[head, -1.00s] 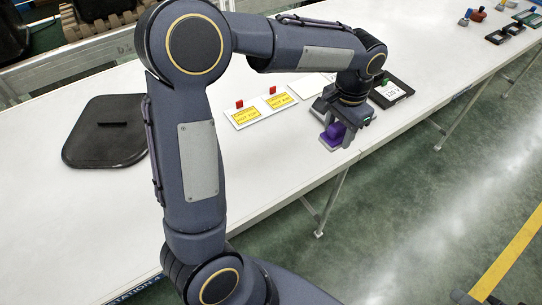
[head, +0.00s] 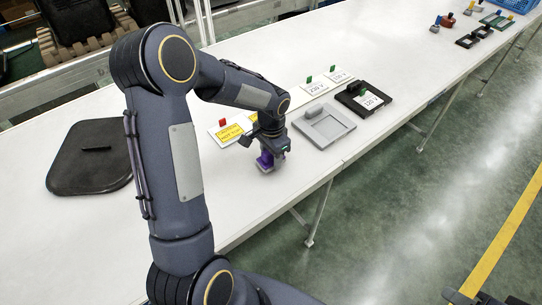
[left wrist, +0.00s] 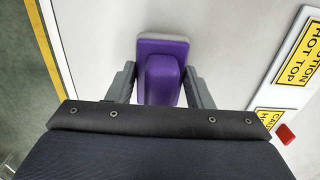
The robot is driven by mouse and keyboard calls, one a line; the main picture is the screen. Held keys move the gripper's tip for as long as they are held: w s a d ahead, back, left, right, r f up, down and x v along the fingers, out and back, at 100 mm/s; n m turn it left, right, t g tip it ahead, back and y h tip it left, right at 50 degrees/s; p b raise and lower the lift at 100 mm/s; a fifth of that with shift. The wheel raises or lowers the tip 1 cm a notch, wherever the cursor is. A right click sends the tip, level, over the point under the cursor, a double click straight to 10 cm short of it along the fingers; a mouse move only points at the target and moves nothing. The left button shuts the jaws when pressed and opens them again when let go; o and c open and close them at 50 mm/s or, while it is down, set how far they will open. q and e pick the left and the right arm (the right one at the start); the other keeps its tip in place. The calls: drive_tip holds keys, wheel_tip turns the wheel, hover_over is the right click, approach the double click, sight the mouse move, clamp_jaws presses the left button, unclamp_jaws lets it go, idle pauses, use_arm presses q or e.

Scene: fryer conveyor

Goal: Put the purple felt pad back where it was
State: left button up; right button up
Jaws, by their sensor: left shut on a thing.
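The purple felt pad (head: 264,161) has a raised purple grip block and a pale base edge. My left gripper (head: 268,153) is shut on its grip block. In the left wrist view the pad (left wrist: 162,50) shows between the two fingers, flat side toward the white table. I cannot tell whether it touches the table or hangs just above it. In the head view it is at the near side of the yellow caution cards (head: 230,134) and left of a grey tray (head: 345,127) with a square recess.
A black frame with a 220 V card (head: 371,101) stands right of the grey tray. Small voltage cards (head: 317,85) with green clips lie behind. A black lidded plate (head: 75,175) lies at the left. The table (head: 290,195) is clear at its front.

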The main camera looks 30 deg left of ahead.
use_arm(q)
drive_tip(key=shift+f, duration=0.45)
drive_tip(key=shift+f, duration=0.1)
drive_tip(key=o, duration=1)
